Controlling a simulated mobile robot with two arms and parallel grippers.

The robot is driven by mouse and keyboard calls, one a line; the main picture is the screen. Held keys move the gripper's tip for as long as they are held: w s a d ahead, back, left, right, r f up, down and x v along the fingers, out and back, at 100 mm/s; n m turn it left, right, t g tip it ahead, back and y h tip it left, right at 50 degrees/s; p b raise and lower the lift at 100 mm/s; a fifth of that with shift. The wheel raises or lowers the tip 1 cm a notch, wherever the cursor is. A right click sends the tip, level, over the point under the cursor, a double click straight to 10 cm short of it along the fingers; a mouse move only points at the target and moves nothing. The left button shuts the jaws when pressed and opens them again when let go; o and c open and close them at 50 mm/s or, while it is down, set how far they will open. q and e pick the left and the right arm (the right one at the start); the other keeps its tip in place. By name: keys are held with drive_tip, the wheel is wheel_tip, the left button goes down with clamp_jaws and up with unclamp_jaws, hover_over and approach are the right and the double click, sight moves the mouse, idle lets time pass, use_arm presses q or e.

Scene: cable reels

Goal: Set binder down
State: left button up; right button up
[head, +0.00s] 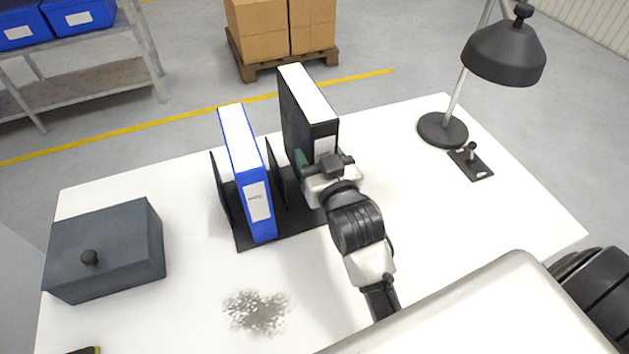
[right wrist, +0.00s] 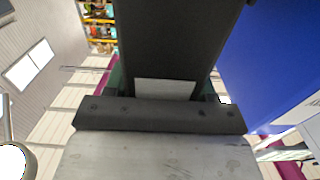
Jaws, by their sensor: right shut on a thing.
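A black binder (head: 308,105) with white page edges on top stands upright at the back of the table. My right gripper (head: 322,165) is shut on its near spine end; the binder (right wrist: 175,45) also fills the middle of the right wrist view, between the fingers (right wrist: 160,90). A blue binder (head: 245,165) with a white label stands in a black rack (head: 240,238), between its dividers. The black binder is just right of the rack's right divider. Whether its bottom touches the rack or table is hidden.
A dark grey box with a knob (head: 105,250) sits at the table's left. A black desk lamp (head: 443,130) and a small lever plate (head: 471,164) stand at the back right. A grey speckled patch (head: 257,312) marks the front. White table is clear between arm and lamp.

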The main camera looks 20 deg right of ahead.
use_arm(q)
drive_tip(key=shift+f+b, duration=0.3)
drive_tip(key=shift+f, duration=0.1)
use_arm(e)
drive_tip(key=shift+f, duration=2.9)
drive_tip(key=o, duration=1.3)
drive_tip(key=shift+f, duration=0.15)
use_arm(q)
drive_tip(key=shift+s, duration=0.1)
use_arm(e)
drive_tip(key=shift+r, duration=0.2)
